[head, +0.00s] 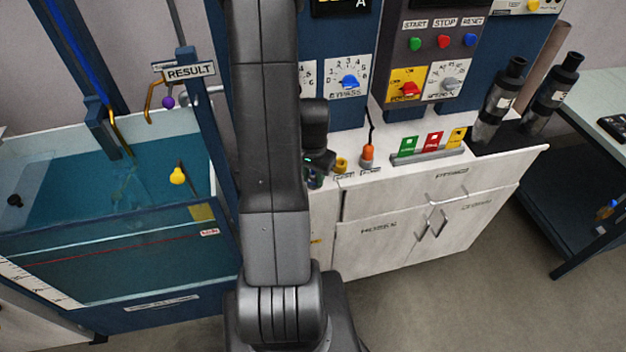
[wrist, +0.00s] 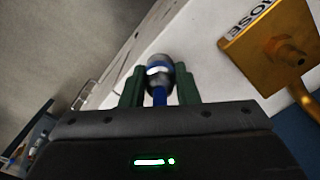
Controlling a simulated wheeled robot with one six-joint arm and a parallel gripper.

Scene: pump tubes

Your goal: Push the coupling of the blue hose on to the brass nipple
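In the wrist view, the blue hose's grey coupling (wrist: 158,70), with a pale band and some blue on it, sits between the two green fingers of my gripper (wrist: 159,86). The fingers touch it on both sides and look shut on it. A short piece of blue hose (wrist: 159,97) shows below it. The brass nipple (wrist: 290,52) stands out from a brass plate marked HOSE (wrist: 270,32), to the right of the coupling and apart from it. In the head view my arm hides most of this; part of my gripper (head: 316,172) shows beside the white counter.
In the head view, a water tank (head: 110,250) stands at left. A white counter (head: 400,180) holds an orange-tipped plug (head: 367,153) and coloured cards (head: 432,142). A control panel (head: 430,60) rises behind. Dark cylinders (head: 498,100) stand at right. The floor in front is clear.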

